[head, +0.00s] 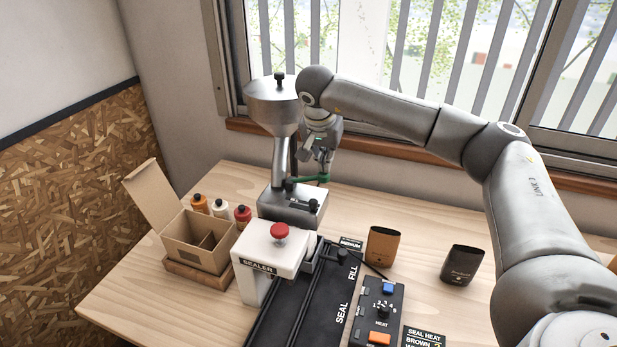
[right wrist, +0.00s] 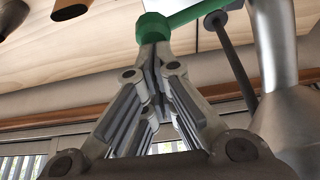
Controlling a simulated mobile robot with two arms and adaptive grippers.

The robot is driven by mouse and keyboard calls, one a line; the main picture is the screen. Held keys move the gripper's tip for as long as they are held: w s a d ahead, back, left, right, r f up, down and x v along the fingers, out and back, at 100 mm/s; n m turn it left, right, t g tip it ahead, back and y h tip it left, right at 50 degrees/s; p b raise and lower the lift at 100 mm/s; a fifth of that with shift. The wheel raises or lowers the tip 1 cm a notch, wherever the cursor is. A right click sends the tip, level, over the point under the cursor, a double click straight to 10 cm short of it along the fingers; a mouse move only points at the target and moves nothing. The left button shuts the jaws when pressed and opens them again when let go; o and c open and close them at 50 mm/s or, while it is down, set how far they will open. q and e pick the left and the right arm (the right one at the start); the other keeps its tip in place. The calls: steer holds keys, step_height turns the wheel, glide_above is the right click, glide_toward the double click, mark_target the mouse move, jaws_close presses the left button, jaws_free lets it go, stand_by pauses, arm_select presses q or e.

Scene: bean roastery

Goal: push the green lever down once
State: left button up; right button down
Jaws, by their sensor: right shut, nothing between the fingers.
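The green lever (head: 312,179) sticks out to the right from the metal filling machine (head: 283,105), just above its base. It looks roughly level in the head view. My right gripper (head: 322,165) is shut and empty, just above the lever's outer end. In the right wrist view, the lever's green knob (right wrist: 153,27) sits right at the closed fingertips (right wrist: 154,50). I cannot tell for certain whether they touch. My left gripper is not in view.
A white sealer (head: 262,268) with a red button stands in front of the machine. An open cardboard box (head: 185,254) and several bottles (head: 221,209) stand left. A brown pouch (head: 382,246), a black pouch (head: 462,264) and a control panel (head: 367,325) are on the right.

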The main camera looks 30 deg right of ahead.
steer(key=shift+s+f+b, duration=0.1)
steer(key=shift+f+b, duration=0.75)
steer(key=shift+f, duration=0.75)
step_height(320, 180, up, 3)
steer(key=shift+f+p, duration=0.2)
steer(key=shift+p, duration=0.9)
steer(key=shift+r+p, duration=1.3)
steer(key=shift+r, duration=0.5)
steer(key=shift+f, duration=0.1)
